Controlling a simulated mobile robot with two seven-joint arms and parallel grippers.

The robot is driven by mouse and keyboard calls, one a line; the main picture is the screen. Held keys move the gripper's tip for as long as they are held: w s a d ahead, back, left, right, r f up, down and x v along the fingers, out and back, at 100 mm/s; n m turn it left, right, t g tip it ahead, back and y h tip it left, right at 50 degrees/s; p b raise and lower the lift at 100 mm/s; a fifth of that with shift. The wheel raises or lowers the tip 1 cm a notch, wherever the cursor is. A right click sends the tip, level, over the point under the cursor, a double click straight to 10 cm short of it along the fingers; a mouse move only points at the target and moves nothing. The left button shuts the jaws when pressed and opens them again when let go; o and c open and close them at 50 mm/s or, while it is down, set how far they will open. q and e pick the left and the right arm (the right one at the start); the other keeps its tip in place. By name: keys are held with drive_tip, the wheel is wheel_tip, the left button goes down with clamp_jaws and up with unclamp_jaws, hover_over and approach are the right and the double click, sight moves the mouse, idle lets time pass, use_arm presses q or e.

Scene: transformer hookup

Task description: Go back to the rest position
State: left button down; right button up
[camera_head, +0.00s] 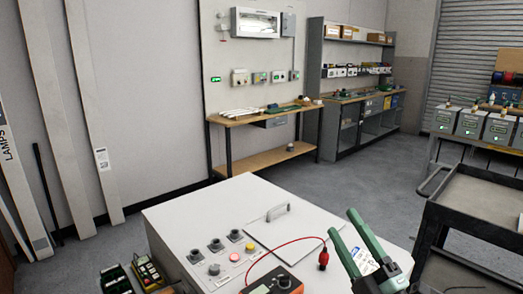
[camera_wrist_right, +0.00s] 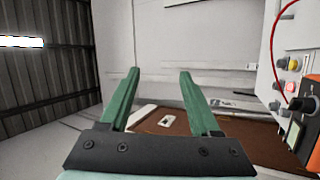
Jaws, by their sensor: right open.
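My right gripper (camera_head: 343,221) is at the lower right of the head view, over the right side of the white cabinet (camera_head: 190,215). Its two green fingers are apart with nothing between them. They also show in the right wrist view (camera_wrist_right: 159,72), spread and empty. An orange meter (camera_head: 273,282) sits at the front of the cabinet top, cut by the frame edge. A red lead (camera_head: 290,242) loops from it to a red plug (camera_head: 323,258) left of the gripper. The meter also shows at the right edge of the wrist view (camera_wrist_right: 304,133). My left gripper is out of view.
The cabinet top has a lid with a handle (camera_head: 277,212) and several knobs and buttons (camera_head: 216,245). A black cart (camera_head: 475,215) stands at the right. A wooden workbench (camera_head: 262,117) and grey shelving (camera_head: 352,110) are at the back. The floor between (camera_head: 345,178) is clear.

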drive_tip(key=s+d+f+m+g+h, duration=0.3)
drive_tip(key=d+f+m+g+h, duration=0.15)
drive_tip(key=f+m, duration=0.35)
drive_tip(key=s+d+f+m+g+h, duration=0.35)
drive_tip(key=f+m+h, duration=0.25)
drive_tip(key=f, duration=0.5)
drive_tip(key=s+a+f+m+g+y, duration=0.1)
drive_tip(key=s+f+m+g, duration=0.1)
drive_tip(key=s+f+g, duration=0.6)
drive_tip(key=s+a+f+m+g+y, duration=0.15)
drive_tip(key=s+f, duration=0.35)
drive_tip(key=s, duration=0.6)
drive_tip(key=w+a+f+t+y+p, duration=0.2)
drive_tip(key=w+a+f+t+p, duration=0.1)
drive_tip(key=a+f+t+p, duration=0.1)
drive_tip(key=shift+w+t+p, duration=0.25)
drive_tip(key=shift+t+p, duration=0.3)
drive_tip(key=shift+p, duration=0.85)
